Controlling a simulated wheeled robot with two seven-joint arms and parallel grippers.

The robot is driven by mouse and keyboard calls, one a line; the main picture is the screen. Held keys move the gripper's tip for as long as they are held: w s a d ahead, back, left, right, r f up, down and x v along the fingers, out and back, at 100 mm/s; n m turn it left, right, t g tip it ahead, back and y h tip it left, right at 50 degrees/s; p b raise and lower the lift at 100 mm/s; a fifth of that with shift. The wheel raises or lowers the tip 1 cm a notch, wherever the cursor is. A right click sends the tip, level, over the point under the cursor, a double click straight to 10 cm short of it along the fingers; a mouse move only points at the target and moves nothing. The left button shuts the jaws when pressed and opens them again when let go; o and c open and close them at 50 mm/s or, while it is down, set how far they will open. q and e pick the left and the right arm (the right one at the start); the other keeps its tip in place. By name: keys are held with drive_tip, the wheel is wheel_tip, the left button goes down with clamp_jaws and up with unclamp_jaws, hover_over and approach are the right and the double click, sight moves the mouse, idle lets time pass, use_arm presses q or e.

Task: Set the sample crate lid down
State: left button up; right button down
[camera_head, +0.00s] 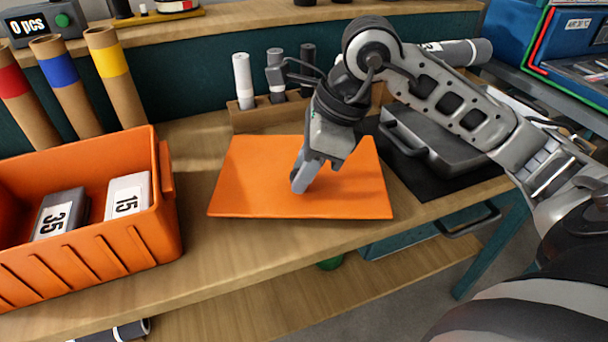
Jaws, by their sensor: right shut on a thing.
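The sample crate lid (250,180) is a flat orange panel in the middle of the head view, over the wooden bench top. My right gripper (300,185) reaches down onto the middle of the lid and is shut on it; its fingers hide the part that it grips. I cannot tell whether the lid rests fully on the bench or is slightly above it. The open orange sample crate (120,255) stands at the left with two labelled blocks inside, a dark one marked 35 (57,214) and a white one marked 15 (127,196). My left gripper is not in view.
Cardboard tubes with red, blue and yellow bands (108,62) stand behind the crate. A wooden rack (248,118) with white, grey and black rolls is behind the lid. A grey case (435,145) on a black mat lies to its right. Bare bench shows between crate and lid.

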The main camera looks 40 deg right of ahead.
drive_tip(key=shift+f, duration=0.65)
drive_tip(key=shift+f, duration=0.1)
drive_tip(key=c, duration=1.1)
unclamp_jaws()
drive_tip(key=p+v, duration=0.1)
drive_tip(key=v, duration=1.1)
drive_tip(key=shift+p, duration=0.3)
drive_tip(key=shift+s, duration=0.1)
